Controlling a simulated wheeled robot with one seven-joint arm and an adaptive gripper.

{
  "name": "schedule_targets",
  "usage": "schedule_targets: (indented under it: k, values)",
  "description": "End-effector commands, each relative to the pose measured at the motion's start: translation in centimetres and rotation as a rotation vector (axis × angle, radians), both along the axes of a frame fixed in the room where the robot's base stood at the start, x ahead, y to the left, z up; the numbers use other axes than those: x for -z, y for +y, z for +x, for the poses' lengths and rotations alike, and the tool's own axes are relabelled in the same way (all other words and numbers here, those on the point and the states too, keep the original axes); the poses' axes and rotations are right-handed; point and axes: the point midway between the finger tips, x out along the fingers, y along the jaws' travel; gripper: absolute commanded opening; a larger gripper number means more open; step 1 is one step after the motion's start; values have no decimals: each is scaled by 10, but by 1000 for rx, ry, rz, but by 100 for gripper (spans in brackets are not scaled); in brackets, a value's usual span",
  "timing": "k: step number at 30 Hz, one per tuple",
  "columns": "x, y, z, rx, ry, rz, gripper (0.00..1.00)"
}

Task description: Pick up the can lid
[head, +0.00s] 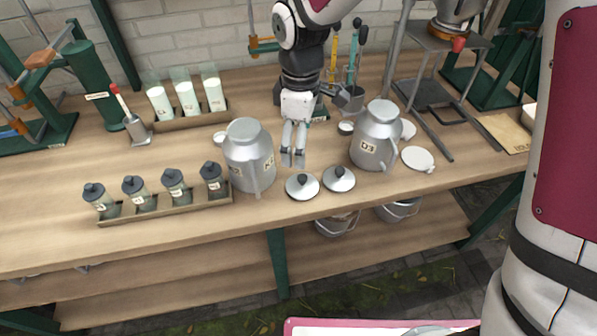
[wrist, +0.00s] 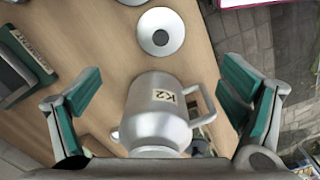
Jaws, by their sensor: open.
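Two round grey lids with black knobs lie on the table near its front edge: the left lid (head: 302,187) and the right lid (head: 339,179). One knobbed lid (wrist: 160,32) shows in the wrist view beyond the can, with part of another disc cut off at the top. My gripper (head: 293,158) is open and empty, pointing down beside the grey can marked K2 (head: 248,158), behind the left lid. In the wrist view the can K2 (wrist: 158,112) shows between the spread fingers. Whether they touch it I cannot tell.
A second can, D3 (head: 377,135), stands to the right, with a pale disc (head: 417,159) beside it. A wooden tray (head: 165,211) of dark-capped jars lies left of K2. A metal stand (head: 440,75) is at the back right. Table between tray rows is clear.

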Motion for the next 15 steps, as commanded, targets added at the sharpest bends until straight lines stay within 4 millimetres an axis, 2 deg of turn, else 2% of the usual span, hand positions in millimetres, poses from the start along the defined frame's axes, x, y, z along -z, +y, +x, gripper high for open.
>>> schedule_targets:
  k: [9, 15]
  values:
    - [58, -1, -2, 1, 6, -3, 91]
    - [78, -1, -1, 3, 2, -1, 91]
